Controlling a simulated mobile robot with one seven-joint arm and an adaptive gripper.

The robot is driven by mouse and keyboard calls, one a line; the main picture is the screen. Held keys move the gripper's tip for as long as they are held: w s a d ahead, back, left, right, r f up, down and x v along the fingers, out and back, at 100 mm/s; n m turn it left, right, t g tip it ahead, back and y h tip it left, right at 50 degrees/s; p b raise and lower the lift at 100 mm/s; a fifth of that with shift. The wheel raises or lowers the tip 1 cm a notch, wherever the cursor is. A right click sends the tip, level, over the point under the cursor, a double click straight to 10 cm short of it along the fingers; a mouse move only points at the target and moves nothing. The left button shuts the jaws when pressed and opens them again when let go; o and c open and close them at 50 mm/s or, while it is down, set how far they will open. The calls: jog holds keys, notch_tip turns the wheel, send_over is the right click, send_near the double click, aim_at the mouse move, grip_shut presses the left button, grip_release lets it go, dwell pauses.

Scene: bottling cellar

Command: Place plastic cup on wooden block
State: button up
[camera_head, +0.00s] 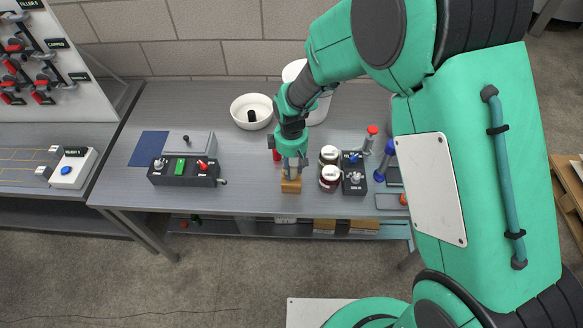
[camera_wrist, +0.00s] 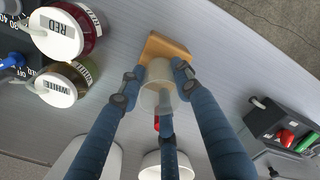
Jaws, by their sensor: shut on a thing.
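My gripper (camera_head: 291,160) is at the front middle of the grey table, pointing down. In the wrist view, the blue fingers of my gripper (camera_wrist: 158,90) close around a pale, translucent plastic cup (camera_wrist: 157,74). The wooden block (camera_head: 291,187) lies under the gripper near the table's front edge. In the wrist view the wooden block (camera_wrist: 166,43) shows just beyond the cup, partly covered by it and the fingertips. The cup overlaps the block in both views; I cannot tell whether it touches it. In the head view my fingers largely hide the cup.
Two lidded jars, labelled RED (camera_wrist: 56,32) and WHITE (camera_wrist: 56,88), stand close to the right of the block in the head view. A control box (camera_head: 355,173) is beyond them. Another control box (camera_head: 181,172) stands left. A white bowl (camera_head: 243,103) sits behind. Table left of the block is clear.

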jog(key=o, duration=1.2)
jog(key=shift+c, duration=0.2)
notch_tip(320, 180, up, 12)
jog(key=p, duration=0.2)
jog(key=shift+r, duration=0.15)
